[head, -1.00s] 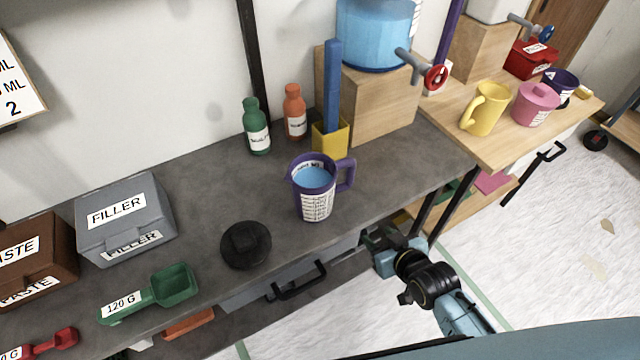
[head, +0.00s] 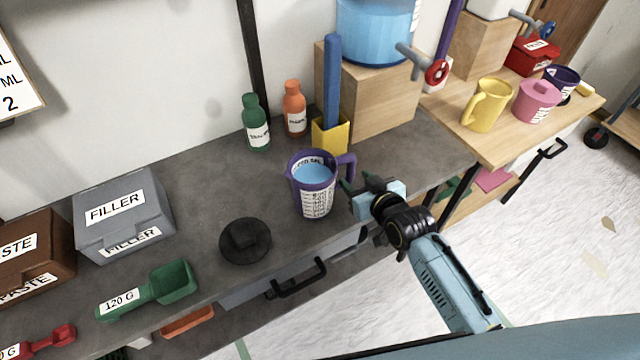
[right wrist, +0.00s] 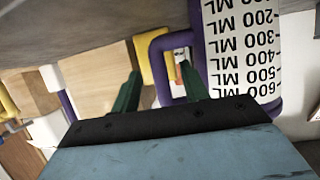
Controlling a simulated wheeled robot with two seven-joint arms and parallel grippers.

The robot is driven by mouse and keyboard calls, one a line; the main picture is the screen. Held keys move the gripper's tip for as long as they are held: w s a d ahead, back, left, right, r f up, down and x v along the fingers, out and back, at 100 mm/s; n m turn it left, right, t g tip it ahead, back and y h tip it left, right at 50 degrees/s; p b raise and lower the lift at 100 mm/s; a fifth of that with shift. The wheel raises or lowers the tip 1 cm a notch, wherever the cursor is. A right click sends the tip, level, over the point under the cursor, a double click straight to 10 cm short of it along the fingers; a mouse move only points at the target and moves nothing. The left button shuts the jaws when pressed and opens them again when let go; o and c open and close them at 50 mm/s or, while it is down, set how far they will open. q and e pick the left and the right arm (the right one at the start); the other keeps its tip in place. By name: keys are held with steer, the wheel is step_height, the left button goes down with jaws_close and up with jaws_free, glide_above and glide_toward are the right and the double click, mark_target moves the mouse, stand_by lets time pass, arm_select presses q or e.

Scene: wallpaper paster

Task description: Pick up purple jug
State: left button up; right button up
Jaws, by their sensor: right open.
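The purple jug (head: 315,185) stands upright on the dark grey bench, with blue liquid inside and a white measuring scale on its side. Its purple handle (head: 346,166) points right. My right gripper (head: 359,184) is open and empty, just right of the jug and close to the handle. In the right wrist view the two green fingers (right wrist: 150,95) point toward the handle (right wrist: 160,62), and the jug's scale (right wrist: 240,50) fills the right side. Contact between the fingers and the handle cannot be told. My left gripper is not in view.
A yellow holder (head: 330,136) with a blue bar, an orange bottle (head: 294,110) and a green bottle (head: 256,122) stand behind the jug. A black lid (head: 245,241) lies front-left. A wooden block (head: 375,100) bears a blue tank. A yellow jug (head: 487,104) stands on the wooden table.

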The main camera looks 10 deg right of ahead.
mark_target(353, 174)
steer(key=x, duration=0.4)
steer(key=shift+w+b, duration=0.3)
steer(key=shift+b, duration=0.05)
steer(key=shift+d, duration=0.1)
jaws_close()
steer(key=shift+r, duration=0.15)
